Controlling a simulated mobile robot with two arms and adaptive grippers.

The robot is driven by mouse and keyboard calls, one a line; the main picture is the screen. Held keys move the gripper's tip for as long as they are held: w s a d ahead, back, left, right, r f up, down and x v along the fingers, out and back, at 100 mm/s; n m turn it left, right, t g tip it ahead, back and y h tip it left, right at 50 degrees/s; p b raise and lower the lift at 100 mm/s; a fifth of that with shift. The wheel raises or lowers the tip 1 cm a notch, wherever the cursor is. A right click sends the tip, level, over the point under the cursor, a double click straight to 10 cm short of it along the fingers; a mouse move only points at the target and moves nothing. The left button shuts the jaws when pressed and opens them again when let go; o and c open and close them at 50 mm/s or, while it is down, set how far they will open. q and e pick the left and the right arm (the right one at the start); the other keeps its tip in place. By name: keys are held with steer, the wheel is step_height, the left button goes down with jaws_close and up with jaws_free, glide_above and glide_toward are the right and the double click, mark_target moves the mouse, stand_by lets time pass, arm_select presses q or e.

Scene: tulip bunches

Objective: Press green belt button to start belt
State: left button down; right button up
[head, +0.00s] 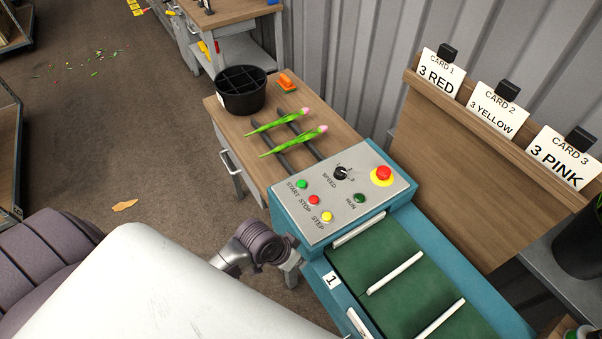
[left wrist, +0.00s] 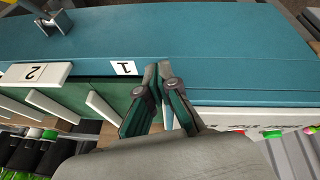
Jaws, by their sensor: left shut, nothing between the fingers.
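The RUN lamp (head: 359,198) looks dark green. My left gripper (head: 292,264) is beside the machine's blue side, below the panel and apart from START. In the left wrist view its fingers (left wrist: 158,70) are shut and empty near the "1" label (left wrist: 123,67). My right gripper is not in view.
The green belt (head: 390,262) has white dividers. Two pink tulips (head: 290,141) lie on a rack on the wooden table, near a black pot (head: 242,92). A red mushroom button (head: 383,173) and a SPEED knob (head: 340,172) share the panel. Cards stand behind.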

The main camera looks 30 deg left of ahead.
mark_target(299, 183)
arm_select(q)
steer(key=w+a+r+h, duration=0.1)
steer(key=w+r, duration=0.1)
steer(key=w, duration=0.2)
steer(key=w+a+r+h, duration=0.1)
steer(key=w+r, duration=0.2)
steer(key=w, duration=0.1)
steer(key=w+a+r+h+p, duration=0.1)
steer(key=w+r, duration=0.2)
steer(key=w, duration=0.1)
steer(key=shift+w+a+r+t, duration=0.1)
steer(key=shift+w+t, duration=0.05)
steer(key=shift+t, duration=0.25)
steer(key=w+a+r+n+t, duration=0.1)
steer(key=w+a+r+n, duration=0.1)
steer(key=w+a+r, duration=0.4)
steer(key=shift+w+a+r+n+t+h, duration=0.3)
steer(key=shift+w+a+r+t+h, duration=0.1)
steer(key=shift+w+a, duration=0.55)
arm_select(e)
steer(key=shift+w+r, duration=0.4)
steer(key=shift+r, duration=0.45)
arm_select(q)
steer(key=shift+w+d+f, duration=0.1)
steer(key=shift+d+f, duration=0.05)
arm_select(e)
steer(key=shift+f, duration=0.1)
